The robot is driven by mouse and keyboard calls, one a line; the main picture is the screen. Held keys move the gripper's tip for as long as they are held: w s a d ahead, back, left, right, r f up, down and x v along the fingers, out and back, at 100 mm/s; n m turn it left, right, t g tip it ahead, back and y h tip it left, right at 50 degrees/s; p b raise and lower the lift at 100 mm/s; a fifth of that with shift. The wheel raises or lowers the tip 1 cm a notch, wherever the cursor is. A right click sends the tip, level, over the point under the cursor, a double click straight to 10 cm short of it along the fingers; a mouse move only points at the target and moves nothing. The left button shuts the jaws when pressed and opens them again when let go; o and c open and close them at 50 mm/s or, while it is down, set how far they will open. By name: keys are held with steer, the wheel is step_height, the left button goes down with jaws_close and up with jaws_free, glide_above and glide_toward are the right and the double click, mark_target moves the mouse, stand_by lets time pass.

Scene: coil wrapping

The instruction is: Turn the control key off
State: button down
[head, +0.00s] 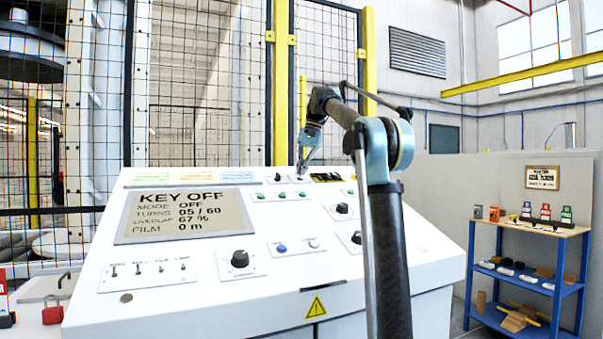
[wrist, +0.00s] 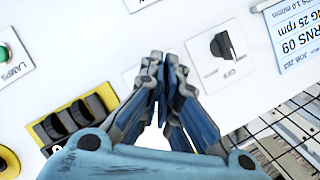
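My gripper (wrist: 165,62) points down at the sloped white control panel (head: 215,275), with its fingertips close together. It also shows in the head view at the panel's upper edge (head: 300,174). In the wrist view a white plate (wrist: 131,76) is partly covered by the fingers. I see no key there; anything between or under the fingertips is hidden. The panel's display (head: 185,214) reads KEY OFF, MODE OFF, TURNS 05 / 60, FILM 0 m. A black knob (wrist: 224,45) on a plate marked OFF sits just right of the fingertips in the wrist view.
Black switches on a yellow plate (wrist: 77,120) and a green lamp button (wrist: 4,52) lie left of the gripper in the wrist view. A mesh fence with yellow posts (head: 281,90) stands behind the panel. A blue shelf (head: 530,270) stands at right.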

steer(key=n+h, duration=0.1)
steer(key=n, duration=0.3)
steer(key=shift+h, duration=0.3)
steer(key=shift+n+h, duration=0.6)
steer(key=shift+n, duration=0.9)
steer(key=shift+d, duration=0.1)
steer(key=c, duration=1.9)
jaws_free()
steer(key=shift+r, duration=0.1)
step_height(320, 180, up, 7)
steer(key=shift+r, duration=0.1)
